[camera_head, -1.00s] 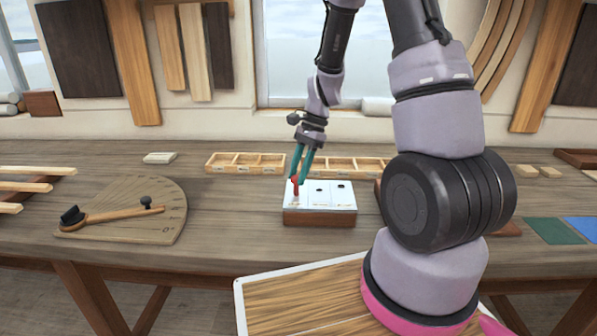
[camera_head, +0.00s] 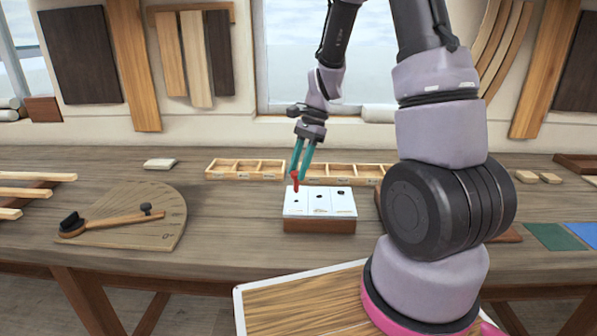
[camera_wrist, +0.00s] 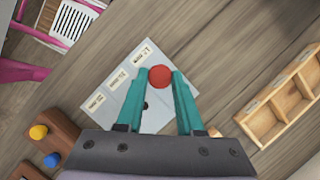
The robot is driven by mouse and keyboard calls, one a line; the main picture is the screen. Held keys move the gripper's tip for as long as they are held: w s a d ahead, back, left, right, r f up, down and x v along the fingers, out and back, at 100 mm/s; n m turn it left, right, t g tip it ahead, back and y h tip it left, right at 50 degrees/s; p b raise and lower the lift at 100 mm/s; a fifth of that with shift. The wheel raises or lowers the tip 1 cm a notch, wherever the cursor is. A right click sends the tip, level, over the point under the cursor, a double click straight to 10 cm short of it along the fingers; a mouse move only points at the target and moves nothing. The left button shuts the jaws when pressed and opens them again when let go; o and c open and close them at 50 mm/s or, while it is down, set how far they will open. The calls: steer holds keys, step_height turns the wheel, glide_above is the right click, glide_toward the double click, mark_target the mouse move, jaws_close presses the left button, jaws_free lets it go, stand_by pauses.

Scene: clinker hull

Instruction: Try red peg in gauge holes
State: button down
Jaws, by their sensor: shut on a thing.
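A red peg (camera_head: 295,181) is held between the teal fingers of my gripper (camera_head: 300,168), which is shut on it. In the wrist view the round red end of the peg (camera_wrist: 160,77) shows between the fingertips of my gripper (camera_wrist: 157,84). The gauge block (camera_head: 320,208) has a white labelled top and a brown wooden base, with several dark holes. The peg stands nearly upright over the back left part of the block, above the left hole. I cannot tell if its tip touches the block. In the wrist view the gauge block (camera_wrist: 113,95) lies below the fingers, partly hidden.
A divided wooden tray (camera_head: 245,169) stands behind the block; it also shows in the wrist view (camera_wrist: 285,105). A fan-shaped board (camera_head: 160,228) with a bevel tool lies at left. Yellow and blue knobs (camera_wrist: 38,132) sit on a brown block. Bench around the gauge block's left is clear.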

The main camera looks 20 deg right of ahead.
steer(key=d+f, duration=0.2)
steer(key=d, duration=0.5)
steer(key=shift+w, duration=0.25)
stand_by(0.4)
steer(key=shift+f, duration=1.6)
stand_by(0.7)
stand_by(0.4)
steer(key=shift+r, duration=2.6)
